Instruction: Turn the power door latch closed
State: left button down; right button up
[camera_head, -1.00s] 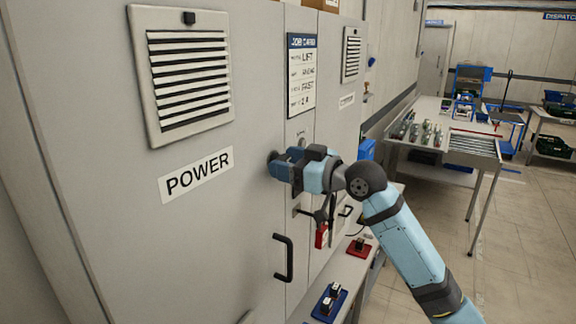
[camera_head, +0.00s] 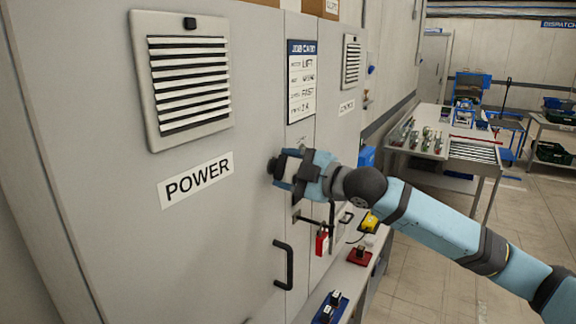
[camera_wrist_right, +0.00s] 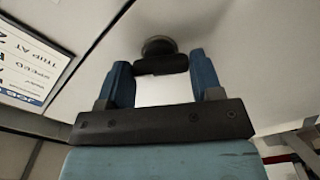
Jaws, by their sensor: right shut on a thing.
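The power door (camera_head: 215,255) is a grey cabinet door with a POWER label (camera_head: 195,179), a louvred vent above and a black handle (camera_head: 284,264) below. Its latch is a dark round knob with a short bar; in the right wrist view the latch (camera_wrist_right: 160,62) sits between the two blue fingertips. My right gripper (camera_head: 280,167) is at the door's right edge, shut on the latch bar; it also shows in the right wrist view (camera_wrist_right: 162,78). In the head view the gripper hides most of the latch. My left gripper is not in view.
A job card (camera_head: 301,82) hangs on the panel right of the door. A red padlock (camera_head: 322,241) hangs below my right arm. Open floor lies right.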

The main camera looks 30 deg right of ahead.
jog(key=n+p, duration=0.2)
jog(key=n, duration=0.2)
jog(key=shift+r, duration=0.15)
jog(key=shift+n+p, duration=0.55)
jog(key=shift+n, duration=0.35)
jog(key=o, duration=0.9)
jog(key=shift+f, duration=0.2)
